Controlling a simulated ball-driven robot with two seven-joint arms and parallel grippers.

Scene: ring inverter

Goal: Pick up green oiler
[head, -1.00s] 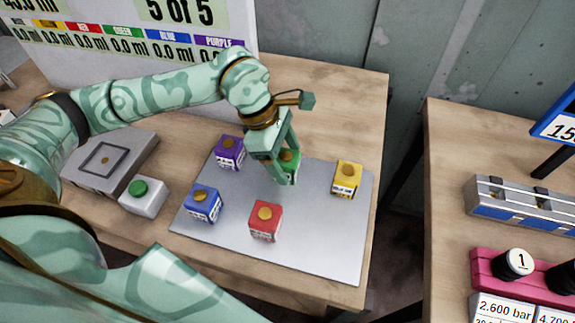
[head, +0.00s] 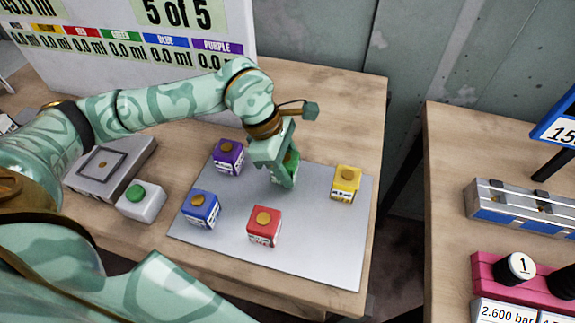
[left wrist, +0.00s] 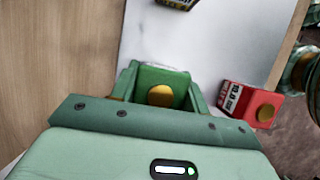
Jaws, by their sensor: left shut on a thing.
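The green oiler (head: 291,160) is a small green block with a round brass top, mostly hidden behind my left gripper in the head view. My left gripper (head: 286,174) is shut on it, with one finger on each side. In the left wrist view the green oiler (left wrist: 160,84) sits between the two fingers of the left gripper (left wrist: 161,90), brass cap facing the camera. It is over the grey plate (head: 322,238); I cannot tell whether it touches it. My right gripper is not in view.
On the plate stand a purple oiler (head: 228,158), a blue oiler (head: 201,209), a red oiler (head: 264,226) and a yellow oiler (head: 345,184). A box with a green button (head: 140,200) is at left. A display board (head: 130,70) stands behind. The plate's right front is clear.

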